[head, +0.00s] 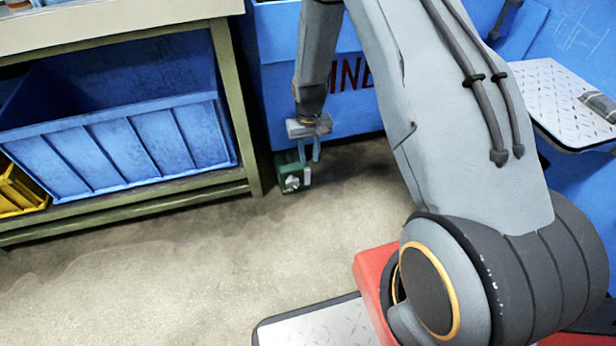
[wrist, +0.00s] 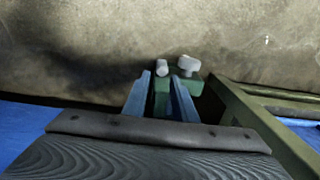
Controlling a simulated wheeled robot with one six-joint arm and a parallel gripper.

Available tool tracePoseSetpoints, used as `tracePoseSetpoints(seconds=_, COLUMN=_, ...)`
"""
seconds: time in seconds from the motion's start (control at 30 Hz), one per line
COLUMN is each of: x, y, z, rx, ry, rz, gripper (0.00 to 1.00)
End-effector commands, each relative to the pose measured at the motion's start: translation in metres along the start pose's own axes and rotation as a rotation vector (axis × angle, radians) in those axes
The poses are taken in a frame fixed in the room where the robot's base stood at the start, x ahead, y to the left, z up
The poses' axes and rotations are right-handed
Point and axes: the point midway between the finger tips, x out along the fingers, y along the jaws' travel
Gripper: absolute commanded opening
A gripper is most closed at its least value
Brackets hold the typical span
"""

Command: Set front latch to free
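A small green box (head: 287,172) low by the blue machine carries a pale knob (head: 292,183) and a short pale peg (head: 307,175). In the wrist view the green box (wrist: 197,85) shows beyond the fingers, with the peg (wrist: 162,68) on the left and the knob (wrist: 187,65) on the right. I cannot tell which part is the front latch or how it is set. My gripper (head: 309,156) points down at the box. Its two blue fingers (wrist: 160,88) stand apart, with green showing between them. I cannot tell whether they touch the box.
The blue machine front (head: 285,85) with red letters stands behind my gripper. A green-framed bench (head: 240,100) holds a blue bin (head: 130,150) and a yellow bin (head: 20,190) at left. A metal plate shelf (head: 550,95) is at right. The concrete floor (head: 180,260) in front is clear.

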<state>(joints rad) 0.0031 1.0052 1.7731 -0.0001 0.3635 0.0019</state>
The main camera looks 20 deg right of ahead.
Motion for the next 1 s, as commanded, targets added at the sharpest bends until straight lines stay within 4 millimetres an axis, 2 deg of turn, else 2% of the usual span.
tracePoseSetpoints(seconds=0.17, x=0.014, y=-0.006, z=0.000, rx=-0.009, ry=-0.001, rz=0.000, gripper=0.25)
tracePoseSetpoints(seconds=0.53, x=0.068, y=-0.005, z=0.000, rx=-0.007, ry=-0.001, rz=0.000, gripper=0.25)
tracePoseSetpoints(seconds=0.67, x=0.075, y=-0.004, z=0.000, rx=-0.006, ry=0.000, rz=0.000, gripper=0.25)
tracePoseSetpoints(seconds=0.87, x=0.075, y=-0.004, z=0.000, rx=-0.005, ry=0.001, rz=0.000, gripper=0.25)
tracePoseSetpoints(seconds=0.9, x=0.075, y=-0.004, z=0.000, rx=-0.005, ry=0.000, rz=0.000, gripper=0.23)
tracePoseSetpoints(seconds=1.0, x=0.075, y=-0.003, z=0.000, rx=-0.005, ry=0.000, rz=0.000, gripper=0.06)
